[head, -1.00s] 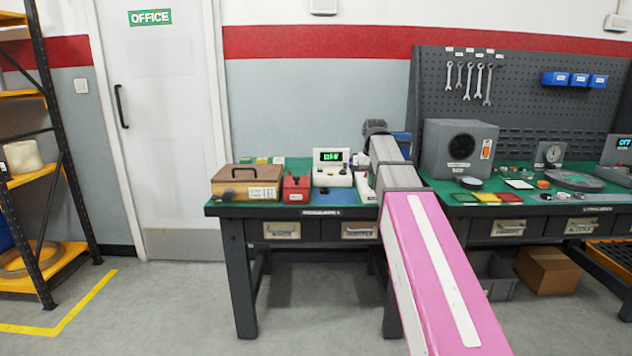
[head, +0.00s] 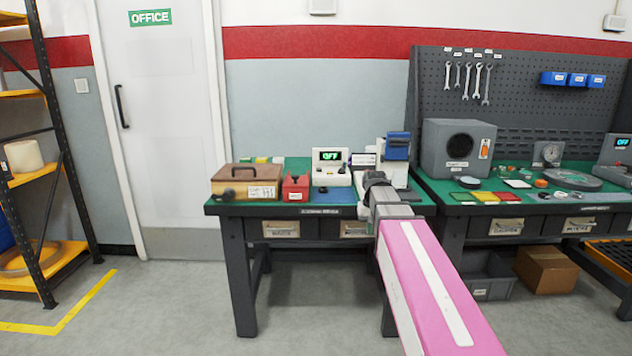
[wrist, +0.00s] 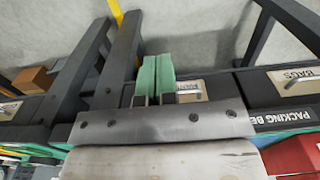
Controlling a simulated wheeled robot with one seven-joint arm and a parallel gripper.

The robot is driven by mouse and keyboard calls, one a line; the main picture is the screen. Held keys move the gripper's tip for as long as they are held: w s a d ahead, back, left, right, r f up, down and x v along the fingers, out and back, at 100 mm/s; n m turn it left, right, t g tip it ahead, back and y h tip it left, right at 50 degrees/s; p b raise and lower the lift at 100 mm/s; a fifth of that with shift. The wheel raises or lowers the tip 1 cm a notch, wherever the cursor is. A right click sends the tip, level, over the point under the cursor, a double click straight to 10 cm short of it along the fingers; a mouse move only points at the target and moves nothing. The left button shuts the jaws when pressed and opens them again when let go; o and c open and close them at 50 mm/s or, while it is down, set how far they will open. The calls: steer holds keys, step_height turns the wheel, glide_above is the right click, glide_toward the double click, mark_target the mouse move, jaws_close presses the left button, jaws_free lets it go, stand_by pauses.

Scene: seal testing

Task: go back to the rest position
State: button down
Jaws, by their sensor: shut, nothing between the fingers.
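My gripper (wrist: 157,75) shows in the wrist view as two green-padded fingers side by side, shut with nothing between them. It points over the bench's front edge, with drawer fronts and floor behind it. In the head view my pink and grey arm reaches to the front of the left bench (head: 330,211), its end low by the bench edge. The fingers cannot be made out there. A white tester with a blue top (head: 397,147) stands behind the arm's end, partly hidden by it.
On the left bench stand a brown wooden case (head: 246,181), a red box (head: 295,187) and a white device with a green display (head: 331,167). A right bench holds a grey speaker-like box (head: 459,147). A cardboard box (head: 545,269) lies below. Floor in front is clear.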

steer(key=s+f, duration=0.8)
steer(key=f, duration=0.2)
steer(key=s+f, duration=0.8)
steer(key=f, duration=0.3)
steer(key=shift+s+f, duration=0.15)
steer(key=shift+f, duration=0.05)
